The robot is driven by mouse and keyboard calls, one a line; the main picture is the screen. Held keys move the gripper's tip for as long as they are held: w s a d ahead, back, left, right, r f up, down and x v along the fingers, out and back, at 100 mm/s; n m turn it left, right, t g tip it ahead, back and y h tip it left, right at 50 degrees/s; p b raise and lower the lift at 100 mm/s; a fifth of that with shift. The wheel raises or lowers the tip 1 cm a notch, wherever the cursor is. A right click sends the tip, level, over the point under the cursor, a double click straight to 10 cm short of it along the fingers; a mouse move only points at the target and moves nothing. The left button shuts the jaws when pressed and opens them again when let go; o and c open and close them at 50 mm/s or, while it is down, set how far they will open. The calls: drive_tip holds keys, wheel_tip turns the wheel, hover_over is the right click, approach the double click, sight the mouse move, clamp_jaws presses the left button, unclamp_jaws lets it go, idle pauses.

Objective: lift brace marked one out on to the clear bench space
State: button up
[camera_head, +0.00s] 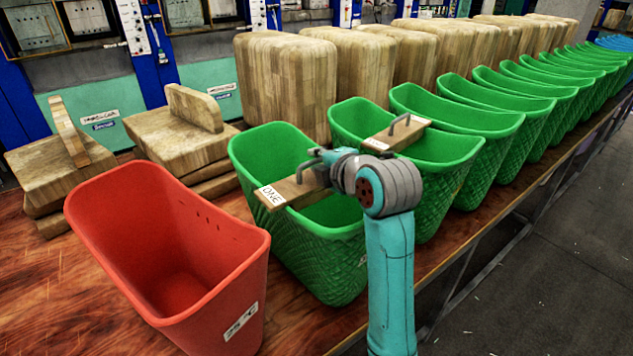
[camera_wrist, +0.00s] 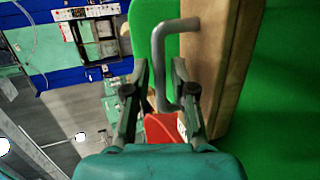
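The brace marked ONE (camera_head: 290,190) is a wooden bar with a white label at its left end. It lies across the rim of the nearest green bin (camera_head: 322,265); my gripper and wrist hide its right part. My gripper (camera_head: 322,162) is at the brace's grey handle. In the wrist view my gripper (camera_wrist: 160,78) has its fingers apart, with the handle (camera_wrist: 158,60) between them and gaps still showing. The wooden brace (camera_wrist: 222,70) stands to the right of the fingers there. Bare brown bench (camera_head: 35,285) shows at the left.
A red bin (camera_head: 165,245) stands left of the nearest green bin. A second wooden brace with a handle (camera_head: 397,134) lies across the second green bin (camera_head: 450,190). More green bins run off to the right. Wooden blocks (camera_head: 287,85) line the back.

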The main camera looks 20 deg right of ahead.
drive_tip(key=shift+w+f, duration=0.15)
drive_tip(key=shift+w, duration=0.3)
clamp_jaws()
